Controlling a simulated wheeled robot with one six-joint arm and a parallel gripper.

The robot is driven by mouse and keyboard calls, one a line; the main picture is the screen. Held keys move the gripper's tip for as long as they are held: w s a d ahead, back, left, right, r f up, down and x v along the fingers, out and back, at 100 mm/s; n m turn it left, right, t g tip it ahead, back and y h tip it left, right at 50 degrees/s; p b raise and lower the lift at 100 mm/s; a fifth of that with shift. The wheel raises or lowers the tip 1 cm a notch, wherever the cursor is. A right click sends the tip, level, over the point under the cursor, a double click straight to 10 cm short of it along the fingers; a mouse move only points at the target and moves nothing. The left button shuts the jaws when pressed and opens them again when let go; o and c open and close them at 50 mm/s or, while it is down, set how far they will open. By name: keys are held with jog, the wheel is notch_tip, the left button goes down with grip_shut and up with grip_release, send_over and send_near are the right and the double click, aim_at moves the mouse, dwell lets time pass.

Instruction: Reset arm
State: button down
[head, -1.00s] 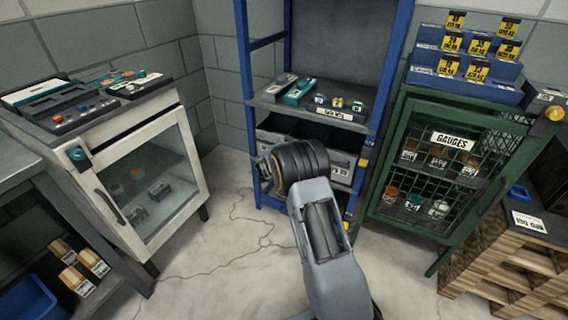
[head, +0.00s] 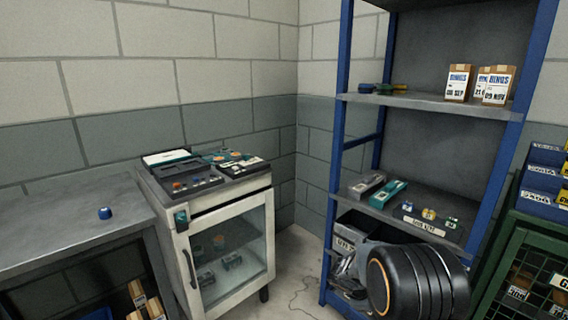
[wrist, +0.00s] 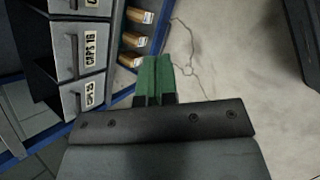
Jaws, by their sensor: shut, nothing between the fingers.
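In the wrist view my gripper (wrist: 153,75) shows at the centre, with its two green fingers pressed together and nothing between them. It hangs above the pale cracked floor (wrist: 215,70), beside the front of the blue shelf unit. In the head view a dark, ringed part of my arm (head: 415,282) stands in front of the lower part of the shelf unit, and the fingers cannot be made out there.
The blue shelf unit (head: 345,45) holds small boxes, and grey labelled drawers (wrist: 90,43) sit low in it. A white glass-door cabinet (head: 181,253) stands left of it. A grey bench (head: 60,215) bears a blue knob-like item (head: 105,213). A green mesh cabinet (head: 498,262) stands right.

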jog(key=s+a+r+m+y+p, duration=0.2)
jog(key=s+r+p, duration=0.4)
jog(key=r, duration=0.6)
jog(key=s+a+r+m+t+y+p, duration=0.1)
jog(key=s+a+r+m+y+p, duration=0.2)
jog(key=r, duration=0.9)
jog(key=s+a+r+m+t+y+p, duration=0.1)
jog(key=s+a+r+m+y+p, duration=0.2)
jog(key=s+a+r+m+p, duration=0.3)
jog(key=s+r+m+p, duration=0.1)
jog(key=s+r+p, duration=0.4)
jog(key=r, duration=0.2)
jog(key=shift+m, duration=0.3)
jog(key=shift+s, duration=0.1)
